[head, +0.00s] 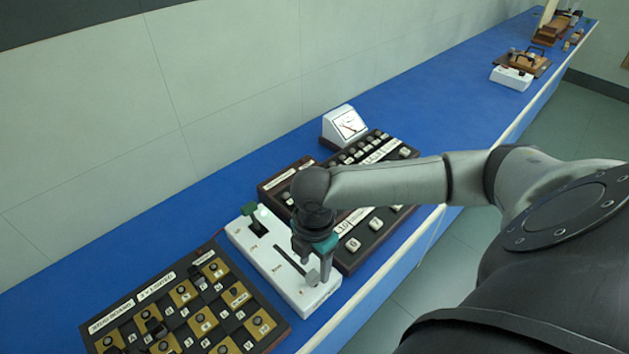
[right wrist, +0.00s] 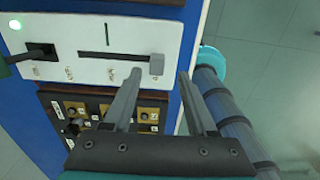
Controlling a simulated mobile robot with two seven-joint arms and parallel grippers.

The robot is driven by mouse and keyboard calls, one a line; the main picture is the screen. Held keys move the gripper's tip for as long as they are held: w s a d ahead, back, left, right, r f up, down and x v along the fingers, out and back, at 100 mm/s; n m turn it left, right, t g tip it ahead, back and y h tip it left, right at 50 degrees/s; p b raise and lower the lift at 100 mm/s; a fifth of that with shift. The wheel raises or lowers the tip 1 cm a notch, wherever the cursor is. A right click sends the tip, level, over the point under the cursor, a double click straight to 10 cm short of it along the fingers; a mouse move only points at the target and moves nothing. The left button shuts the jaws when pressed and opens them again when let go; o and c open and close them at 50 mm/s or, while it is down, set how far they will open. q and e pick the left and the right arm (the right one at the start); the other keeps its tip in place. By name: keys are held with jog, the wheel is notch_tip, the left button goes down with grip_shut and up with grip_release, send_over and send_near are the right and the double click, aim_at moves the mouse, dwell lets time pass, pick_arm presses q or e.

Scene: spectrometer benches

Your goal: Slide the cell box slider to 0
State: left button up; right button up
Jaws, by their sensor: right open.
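The cell box is a white box (head: 262,262) on the blue bench, with a long dark slot in its top. It also shows in the right wrist view (right wrist: 90,70). Its dark grey slider knob (right wrist: 156,64) sits at the right end of the slot in that view; in the head view the knob (head: 312,278) is at the near end. The scale marks are too small to read. My right gripper (head: 319,268) is over that end, pointing down. In the right wrist view its open fingers (right wrist: 160,74) have tips on either side of the knob; contact cannot be told. My left gripper is not in view.
A dark board with yellow squares (head: 196,312) lies left of the cell box. Dark switch boards (head: 372,240) lie close on its right, with a white meter (head: 345,124) behind. The bench's front edge (head: 372,300) is near.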

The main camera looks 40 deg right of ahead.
aim_at(314, 276)
notch_tip(314, 276, up, 10)
jog(key=p, duration=0.1)
jog(key=shift+r, duration=0.2)
dwell(0.5)
